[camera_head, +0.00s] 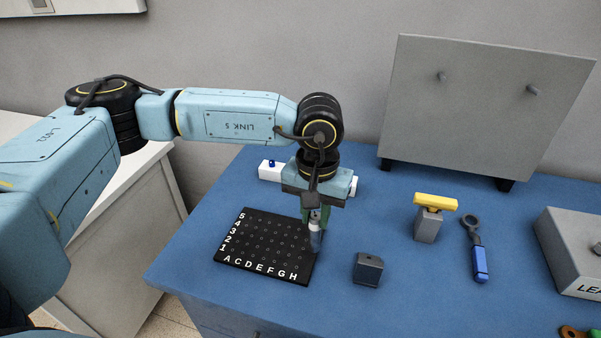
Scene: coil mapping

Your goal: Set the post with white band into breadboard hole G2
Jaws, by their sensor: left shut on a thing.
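The breadboard (250,242) is a flat black plate with rows of holes, lying on the blue table. It has white letters along its front edge and numbers along its left edge. My left gripper (315,222) points down over the right edge of the breadboard. It is shut on a small grey post (315,238) that hangs upright near the board's right side. A pale part shows near the post's top, but I cannot tell if it is the white band. Whether the post's lower end touches the board is not clear. My right gripper is not in view.
A dark grey block (368,270) stands right of the breadboard. Further right are a yellow-topped grey block (430,220), a blue-handled ring tool (477,250) and a grey box (570,250). A white strip (268,172) lies behind my gripper. A grey panel (480,110) stands at the back.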

